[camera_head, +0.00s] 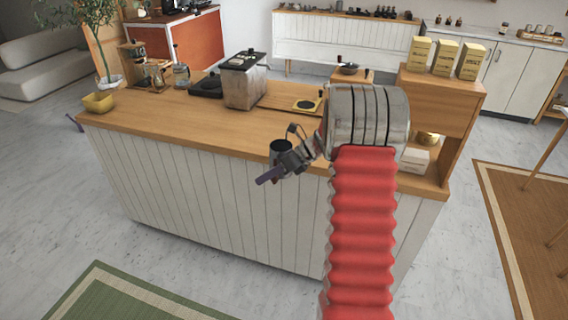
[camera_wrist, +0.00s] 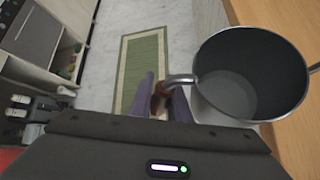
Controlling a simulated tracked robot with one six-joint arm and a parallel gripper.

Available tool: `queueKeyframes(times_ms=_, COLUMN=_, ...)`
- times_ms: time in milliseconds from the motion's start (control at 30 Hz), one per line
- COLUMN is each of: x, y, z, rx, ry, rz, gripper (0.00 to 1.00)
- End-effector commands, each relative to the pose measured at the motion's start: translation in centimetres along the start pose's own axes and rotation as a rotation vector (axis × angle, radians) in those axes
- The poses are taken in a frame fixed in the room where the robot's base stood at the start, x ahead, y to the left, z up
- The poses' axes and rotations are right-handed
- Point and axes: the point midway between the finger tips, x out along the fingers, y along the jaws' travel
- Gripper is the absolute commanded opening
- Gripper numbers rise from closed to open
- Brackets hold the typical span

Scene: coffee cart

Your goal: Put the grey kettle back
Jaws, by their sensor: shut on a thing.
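The grey kettle (camera_head: 281,147) is held near the front edge of the coffee cart counter (camera_head: 200,120) in the head view. In the wrist view the kettle (camera_wrist: 285,85) is open-topped, with a pale interior base showing. Its handle (camera_wrist: 181,79) reaches left between my purple fingers. My gripper (camera_wrist: 163,97) is shut on this handle, whose lower part looks brown. In the head view my gripper (camera_head: 283,168) is small and partly merged with the kettle, so the gap beneath the kettle cannot be judged.
A steel box machine (camera_head: 245,82) stands on the counter beside a low black appliance (camera_head: 206,86). A yellow-and-black scale (camera_head: 307,104) lies right of them. Glass brewing gear (camera_head: 155,73) and a yellow bowl (camera_head: 98,102) are at left. Bare wood lies along the front.

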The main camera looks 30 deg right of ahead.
Motion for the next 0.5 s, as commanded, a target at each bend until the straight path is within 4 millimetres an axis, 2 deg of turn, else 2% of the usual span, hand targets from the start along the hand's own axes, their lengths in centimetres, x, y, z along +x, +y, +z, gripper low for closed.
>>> queueKeyframes(times_ms=33, x=1.9, y=1.1, z=-0.4, rx=-0.003, ry=0.004, rz=0.010, gripper=0.00)
queueKeyframes(times_ms=200, x=8.0, y=4.5, z=-2.8, rx=-0.012, ry=0.009, rz=0.023, gripper=0.00)
queueKeyframes(times_ms=367, x=13.0, y=8.1, z=-6.0, rx=-0.019, ry=0.014, rz=0.033, gripper=0.00)
queueKeyframes(times_ms=500, x=16.6, y=11.5, z=-9.6, rx=-0.027, ry=0.021, rz=0.044, gripper=0.00)
